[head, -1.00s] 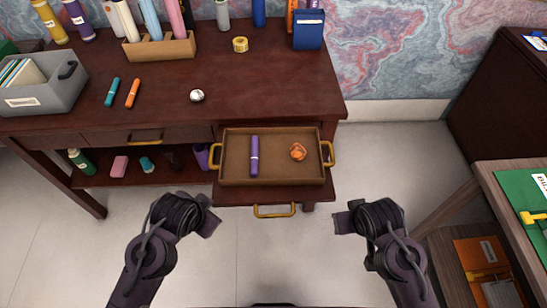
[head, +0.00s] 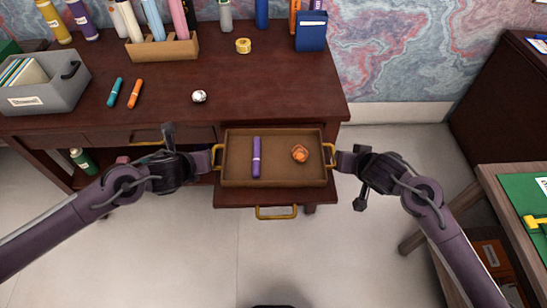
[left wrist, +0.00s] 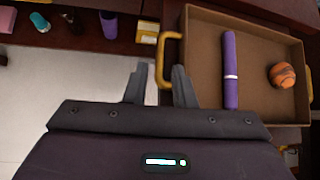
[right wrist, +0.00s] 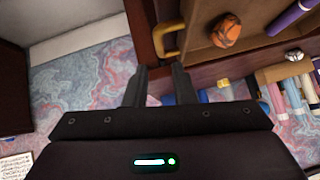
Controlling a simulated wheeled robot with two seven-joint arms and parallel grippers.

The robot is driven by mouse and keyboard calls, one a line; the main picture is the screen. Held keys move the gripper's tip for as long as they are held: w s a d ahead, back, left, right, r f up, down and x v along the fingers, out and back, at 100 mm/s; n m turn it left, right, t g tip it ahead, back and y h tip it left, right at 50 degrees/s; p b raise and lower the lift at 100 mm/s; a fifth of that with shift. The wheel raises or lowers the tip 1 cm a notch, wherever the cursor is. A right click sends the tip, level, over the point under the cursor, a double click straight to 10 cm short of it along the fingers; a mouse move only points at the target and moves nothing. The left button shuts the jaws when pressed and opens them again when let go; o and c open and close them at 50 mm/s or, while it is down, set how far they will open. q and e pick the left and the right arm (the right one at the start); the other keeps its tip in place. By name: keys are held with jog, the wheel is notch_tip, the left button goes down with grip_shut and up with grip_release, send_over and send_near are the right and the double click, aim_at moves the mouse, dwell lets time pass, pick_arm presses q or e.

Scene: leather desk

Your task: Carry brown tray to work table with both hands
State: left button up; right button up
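The brown tray (head: 275,176) rests on the pulled-out drawer at the desk's front right. It holds a purple marker (head: 256,157) and a small orange object (head: 300,153). A yellow handle stands at each end. My left gripper (left wrist: 158,84) is open at the left handle (left wrist: 163,58), its fingertips on either side of the bar in the left wrist view. My right gripper (right wrist: 160,82) is open near the right handle (right wrist: 165,40); in the right wrist view a gap shows between its fingertips and the bar. Neither gripper is closed on a handle.
The drawer's own yellow handle (head: 276,213) sticks out in front. The desk top (head: 260,90) bears a grey file box (head: 45,85), markers and a white ball (head: 199,96). A table with a green mat (head: 522,195) stands at right. Open floor lies between.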

jog(key=shift+f, duration=0.1)
